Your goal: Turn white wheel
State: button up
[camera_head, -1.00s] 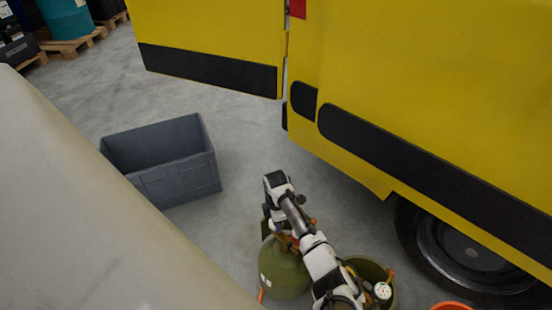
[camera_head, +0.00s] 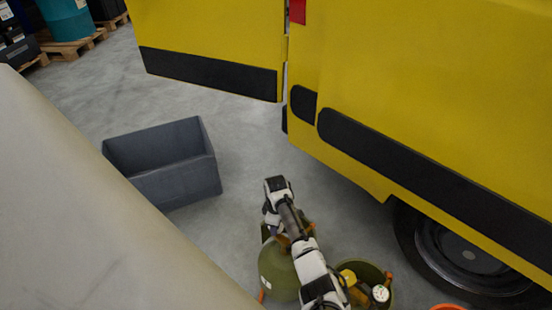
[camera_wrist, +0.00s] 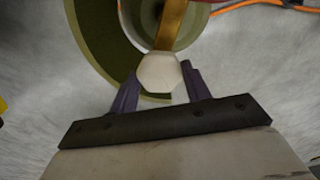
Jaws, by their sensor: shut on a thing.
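The white wheel (camera_wrist: 159,76) is a small pale faceted knob in the middle of the wrist view, beside an orange-brown bar (camera_wrist: 173,22). My gripper (camera_wrist: 160,71) has its two dark purple fingers on either side of the wheel and is shut on it. An olive green tank (camera_head: 279,273) stands below my gripper in the head view; its round body also shows in the wrist view (camera_wrist: 90,38). The wheel is hidden in the head view behind my wrist.
An olive container (camera_head: 375,271) with a gauge and fittings stands right of the tank. A grey crate (camera_head: 180,185) sits on the floor to the left. A yellow van (camera_head: 420,90) with a dark wheel (camera_head: 465,255) bounds the right. An orange hose (camera_wrist: 245,5) lies on the floor.

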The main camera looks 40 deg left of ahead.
jog(key=m+p, duration=0.1)
jog(key=m, duration=0.2)
jog(key=shift+m, duration=0.4)
jog(key=m, duration=0.3)
jog(key=shift+m+p, duration=0.3)
jog(key=shift+p, duration=0.05)
jog(key=m+p, duration=0.1)
jog(key=m, duration=1.1)
jog(key=shift+m+p, duration=0.35)
jog(key=shift+m, duration=0.05)
jog(key=m, duration=0.6)
jog(key=shift+m+p, duration=0.3)
jog(key=shift+m, duration=0.2)
jog(key=o, duration=0.7)
